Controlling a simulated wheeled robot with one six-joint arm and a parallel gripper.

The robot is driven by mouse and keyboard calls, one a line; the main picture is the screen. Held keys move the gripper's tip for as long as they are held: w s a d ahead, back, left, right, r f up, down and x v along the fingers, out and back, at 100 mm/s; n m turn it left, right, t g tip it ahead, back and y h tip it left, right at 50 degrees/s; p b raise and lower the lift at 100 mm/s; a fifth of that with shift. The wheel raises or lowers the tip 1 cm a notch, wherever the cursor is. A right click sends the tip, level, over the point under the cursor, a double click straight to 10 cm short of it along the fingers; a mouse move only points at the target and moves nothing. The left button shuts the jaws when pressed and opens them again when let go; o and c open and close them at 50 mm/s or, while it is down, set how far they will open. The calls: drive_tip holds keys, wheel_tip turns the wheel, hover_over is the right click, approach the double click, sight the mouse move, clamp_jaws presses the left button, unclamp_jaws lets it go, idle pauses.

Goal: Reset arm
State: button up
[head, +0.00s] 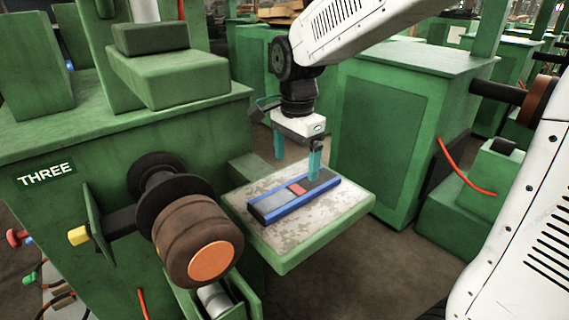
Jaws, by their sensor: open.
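My gripper (297,156) hangs from my white arm, with its two teal fingers spread apart and pointing down. It is open and I see nothing between the fingers. Below it, a blue-edged flat block (263,211) with a grey top and a red patch lies on the worn, light-topped green shelf (342,223). The right finger overlaps the block's far end in the picture; I cannot tell whether they touch. A brown rubber sleeve (184,229) with an orange end face sits on the dark spindle of the machine at left.
The green machine (110,130) marked THREE (46,174) fills the left side. A green cabinet (385,140) stands close behind the shelf on the right. Another dark spindle (498,91) and a red cable (462,172) are at the far right. Open floor (375,270) shows in front.

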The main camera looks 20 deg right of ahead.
drive_tip(key=shift+r, duration=0.15)
drive_tip(key=shift+n, duration=0.4)
drive_tip(key=shift+s+n, duration=0.3)
drive_tip(key=shift+n, duration=0.3)
drive_tip(key=s+d+n, duration=0.2)
drive_tip(key=s+n, duration=0.4)
drive_tip(key=s, duration=0.5)
drive_tip(key=s+d+r+n+t, duration=0.1)
drive_tip(key=s+d+n, duration=0.1)
drive_tip(key=s+n, duration=0.4)
drive_tip(key=s, duration=0.5)
drive_tip(key=shift+r, duration=0.3)
